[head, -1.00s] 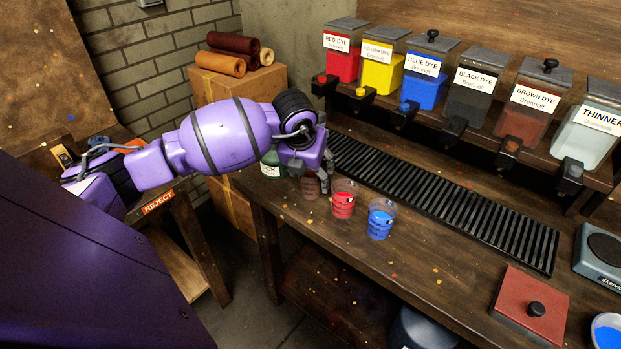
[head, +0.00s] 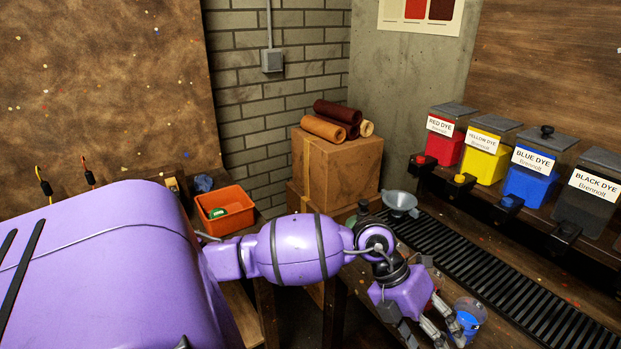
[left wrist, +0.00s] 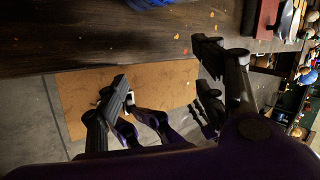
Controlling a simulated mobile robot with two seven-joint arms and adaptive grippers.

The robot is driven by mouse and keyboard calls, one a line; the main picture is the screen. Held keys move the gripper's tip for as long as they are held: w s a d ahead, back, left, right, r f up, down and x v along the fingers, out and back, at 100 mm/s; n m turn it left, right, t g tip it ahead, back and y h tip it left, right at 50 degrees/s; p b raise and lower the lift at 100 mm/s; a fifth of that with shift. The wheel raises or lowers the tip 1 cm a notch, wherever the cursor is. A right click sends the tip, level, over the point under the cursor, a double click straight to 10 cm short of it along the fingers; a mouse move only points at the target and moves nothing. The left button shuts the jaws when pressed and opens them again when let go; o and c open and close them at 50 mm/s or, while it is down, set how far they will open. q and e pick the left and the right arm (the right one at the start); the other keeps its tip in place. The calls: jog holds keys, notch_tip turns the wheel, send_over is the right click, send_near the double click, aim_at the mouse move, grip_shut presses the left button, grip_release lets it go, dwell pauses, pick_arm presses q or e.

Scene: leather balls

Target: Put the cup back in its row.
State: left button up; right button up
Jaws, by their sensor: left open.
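A clear cup with blue dye (head: 468,318) stands on the dark bench at the lower right of the head view, just right of my left gripper's fingers. A blue edge, likely this cup (left wrist: 150,3), shows at the top of the left wrist view. A cup with red dye (head: 440,303) is mostly hidden behind my left gripper (head: 443,334). That gripper is low by the blue cup, open, its fingers apart with nothing between them in the left wrist view (left wrist: 165,85). Contact with the blue cup cannot be told. The brown cup is out of sight. My right gripper is out of view.
A black slatted grate (head: 510,290) runs along the bench below the dye dispensers (head: 530,180). A grey funnel (head: 400,203) stands behind my arm. An orange bin (head: 225,209) is at left. A cardboard box (head: 335,165) with rolls stands at the back.

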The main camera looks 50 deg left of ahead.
pick_arm(q)
jog(key=s+d+n+t+h, duration=0.3)
jog(key=s+d+n+h, duration=0.3)
jog(key=d, duration=0.4)
jog(key=s+a+f+n+t+y, duration=0.2)
jog(key=a+f+n+t+y, duration=0.7)
jog(key=n, duration=0.9)
jog(key=s+a+f+n+g+y, duration=0.3)
jog(key=s+f+n+g, duration=0.3)
jog(key=s+f, duration=0.9)
jog(key=s+n+y, duration=0.1)
jog(key=s+n, duration=0.2)
jog(key=s, duration=0.1)
jog(key=shift+s+a+f, duration=0.15)
jog(key=shift+a+f, duration=0.05)
jog(key=shift+f, duration=0.2)
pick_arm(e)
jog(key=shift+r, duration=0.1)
pick_arm(q)
jog(key=r, duration=0.1)
jog(key=w+p, duration=0.1)
jog(key=r+p, duration=0.1)
jog(key=shift+w+d+r, duration=0.2)
jog(key=shift+d+r, duration=0.1)
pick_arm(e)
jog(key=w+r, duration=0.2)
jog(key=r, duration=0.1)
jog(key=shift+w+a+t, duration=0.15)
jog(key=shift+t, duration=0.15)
